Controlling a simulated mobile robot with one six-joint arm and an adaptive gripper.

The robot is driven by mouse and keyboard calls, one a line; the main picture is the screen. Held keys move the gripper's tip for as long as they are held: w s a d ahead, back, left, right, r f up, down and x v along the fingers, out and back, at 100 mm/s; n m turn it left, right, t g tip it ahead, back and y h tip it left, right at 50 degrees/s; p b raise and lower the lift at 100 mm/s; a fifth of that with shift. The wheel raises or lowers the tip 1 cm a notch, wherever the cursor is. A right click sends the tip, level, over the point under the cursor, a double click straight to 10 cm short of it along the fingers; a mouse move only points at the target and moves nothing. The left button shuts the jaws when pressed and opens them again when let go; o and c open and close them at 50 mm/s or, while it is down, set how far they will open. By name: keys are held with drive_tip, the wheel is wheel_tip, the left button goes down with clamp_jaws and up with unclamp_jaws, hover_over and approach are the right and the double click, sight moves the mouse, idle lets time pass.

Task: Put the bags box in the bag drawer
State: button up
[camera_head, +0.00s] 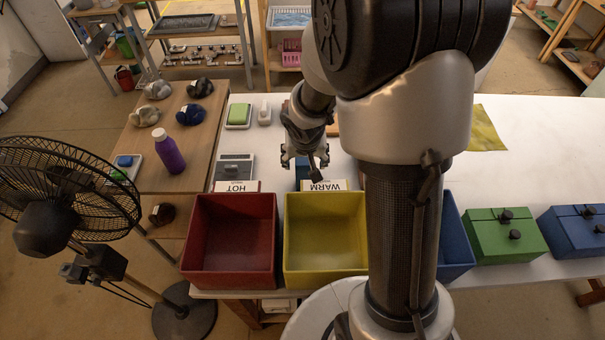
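My gripper (304,163) hangs over the white table behind the yellow bin, pointing down. Its fingers look spread, with nothing clearly held between them. A blue item (301,175) shows partly below and behind the fingers; I cannot tell what it is or whether they touch it. I cannot make out which object is the bags box. No bag drawer can be clearly identified. My arm hides the middle of the table.
A red bin (230,285), a yellow bin (326,278) and a partly hidden blue bin (455,245) line the front edge. Green (505,245) and blue (575,240) lidded boxes stand right. A fan (60,195) stands left. The table's right side is mostly clear.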

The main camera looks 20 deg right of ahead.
drive_tip(key=b+x, duration=0.2)
drive_tip(key=x, duration=0.5)
drive_tip(key=shift+w+b, duration=0.1)
drive_tip(key=shift+b, duration=0.25)
drive_tip(key=shift+r, duration=0.1)
drive_tip(key=shift+c, duration=0.4)
drive_tip(key=c, duration=1.3)
drive_tip(key=shift+r+p, duration=5.2)
drive_tip(key=shift+r, duration=4.8)
